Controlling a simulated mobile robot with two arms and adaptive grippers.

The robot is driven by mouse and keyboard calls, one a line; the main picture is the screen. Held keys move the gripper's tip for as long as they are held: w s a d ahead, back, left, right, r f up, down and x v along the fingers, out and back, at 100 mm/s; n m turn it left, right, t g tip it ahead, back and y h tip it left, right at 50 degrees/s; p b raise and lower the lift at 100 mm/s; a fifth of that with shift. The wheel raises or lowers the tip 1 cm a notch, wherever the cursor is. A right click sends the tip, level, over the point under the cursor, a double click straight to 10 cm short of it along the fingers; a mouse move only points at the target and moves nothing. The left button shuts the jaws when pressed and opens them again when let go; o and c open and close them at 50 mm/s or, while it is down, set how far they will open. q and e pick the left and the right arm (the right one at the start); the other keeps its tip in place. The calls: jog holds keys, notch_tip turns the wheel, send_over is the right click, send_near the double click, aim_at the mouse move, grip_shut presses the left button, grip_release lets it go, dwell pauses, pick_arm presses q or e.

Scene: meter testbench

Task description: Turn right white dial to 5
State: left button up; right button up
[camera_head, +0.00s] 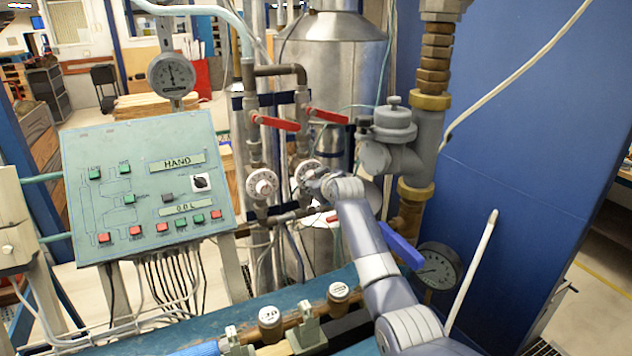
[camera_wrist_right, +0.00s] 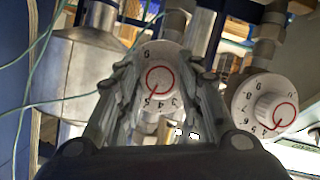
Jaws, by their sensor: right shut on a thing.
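The right white dial (camera_head: 307,171) is on the pipework right of the left white dial (camera_head: 262,184). My right gripper (camera_head: 319,183) reaches it from the lower right and covers part of it. In the right wrist view the right dial (camera_wrist_right: 160,78) sits between the two fingers of my right gripper (camera_wrist_right: 158,88), which are shut on it. Its face has a red ring with a short tail pointing down, close to the figure 5. The left dial (camera_wrist_right: 264,104) is outside the fingers on the right there, with a similar red ring. My left gripper is not in view.
Two red lever handles (camera_head: 275,122) (camera_head: 327,116) are above the dials. A green control panel (camera_head: 147,187) stands at the left. A grey valve body (camera_head: 392,145) and a pressure gauge (camera_head: 438,266) are to the right, near my right arm.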

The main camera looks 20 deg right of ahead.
jog(key=shift+f, duration=0.15)
jog(key=o, duration=1.1)
jog(key=shift+c, duration=0.2)
jog(key=v, duration=1.2)
